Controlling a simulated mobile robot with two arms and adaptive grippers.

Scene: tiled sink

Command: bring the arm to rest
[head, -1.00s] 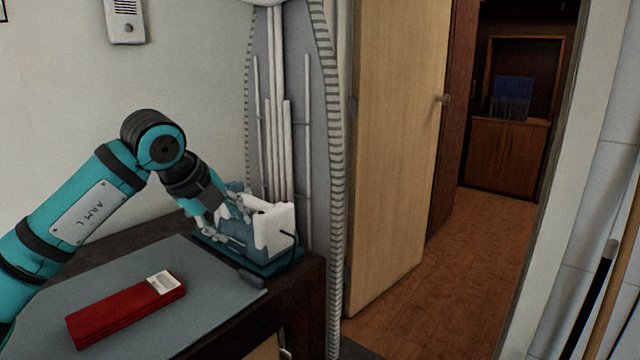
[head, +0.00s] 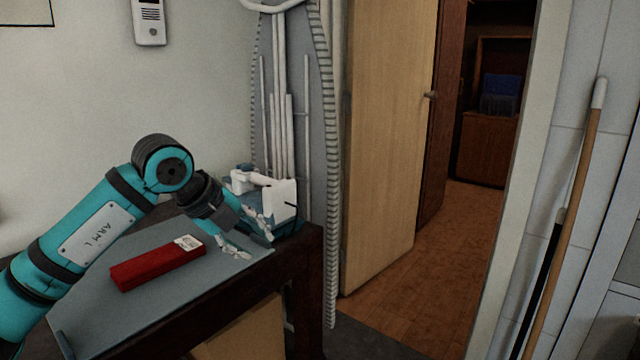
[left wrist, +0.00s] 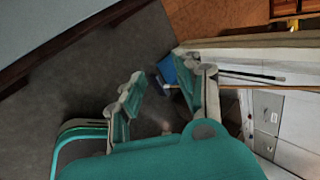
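My left arm (head: 88,232), teal with dark joints, comes in from the left in the head view, over the table. Its left gripper (head: 250,243) hangs above the table's right edge, close in front of the white and blue iron. In the left wrist view the fingers of the left gripper (left wrist: 163,82) stand apart with nothing between them. The dark floor shows below them. My right gripper is in neither view.
A red folded item (head: 157,267) with a white label lies on a grey mat (head: 120,320). The iron (head: 282,196) stands at the table's back right corner, before an upright ironing board (head: 325,190). Wooden-handled poles (head: 570,200) lean at the right. An open doorway shows free floor (head: 440,270).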

